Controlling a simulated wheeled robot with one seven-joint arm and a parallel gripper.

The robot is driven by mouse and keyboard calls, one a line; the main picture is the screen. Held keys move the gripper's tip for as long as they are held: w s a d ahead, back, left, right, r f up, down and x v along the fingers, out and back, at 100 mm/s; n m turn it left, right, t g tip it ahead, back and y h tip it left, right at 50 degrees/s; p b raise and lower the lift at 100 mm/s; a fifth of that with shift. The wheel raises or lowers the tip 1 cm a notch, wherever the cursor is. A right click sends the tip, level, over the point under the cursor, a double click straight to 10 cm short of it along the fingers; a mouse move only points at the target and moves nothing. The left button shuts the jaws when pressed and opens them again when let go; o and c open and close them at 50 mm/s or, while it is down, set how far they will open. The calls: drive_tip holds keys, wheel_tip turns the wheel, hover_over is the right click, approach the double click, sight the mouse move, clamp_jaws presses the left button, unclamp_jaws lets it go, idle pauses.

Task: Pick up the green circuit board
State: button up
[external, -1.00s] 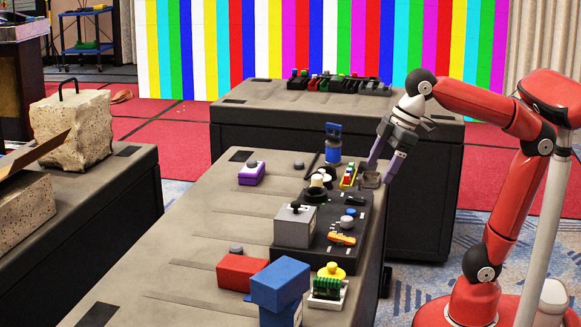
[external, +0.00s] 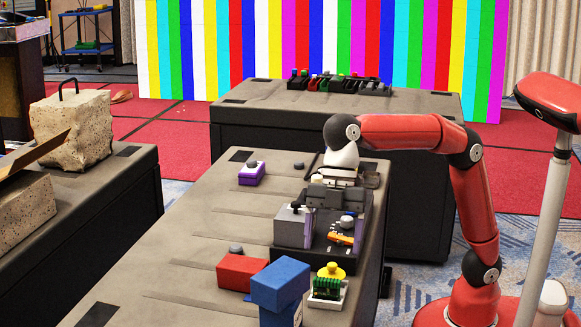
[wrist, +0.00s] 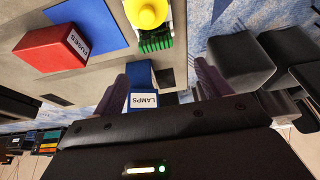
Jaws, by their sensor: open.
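The green circuit board (external: 327,289) sits at the right edge of the near table, on a white base with a yellow knob-like part on top. In the wrist view the green board (wrist: 156,43) is at the top centre, partly covered by the yellow part. My gripper (external: 335,232) is over the black panel, behind the board in the external view and apart from it. Its two fingers are spread with nothing between them. In the wrist view my gripper (wrist: 163,80) has the blue LAMPS box showing beyond its fingers.
The blue LAMPS box (external: 280,287) and the red FUSES box (external: 242,271) stand left of the board. The black panel (external: 322,250) carries a grey box (external: 294,228) and small parts. A purple box (external: 251,175) is farther back. The table's left side is largely clear.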

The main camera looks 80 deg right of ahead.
sight(327, 280)
wheel_tip(327, 280, down, 3)
drive_tip(key=shift+a+r, duration=0.1)
drive_tip(key=shift+r, duration=0.05)
drive_tip(key=x, duration=0.7)
drive_tip(key=shift+w+b, duration=0.2)
drive_tip(key=shift+b, duration=0.1)
drive_tip(key=shift+c, duration=0.2)
drive_tip(key=c, duration=1)
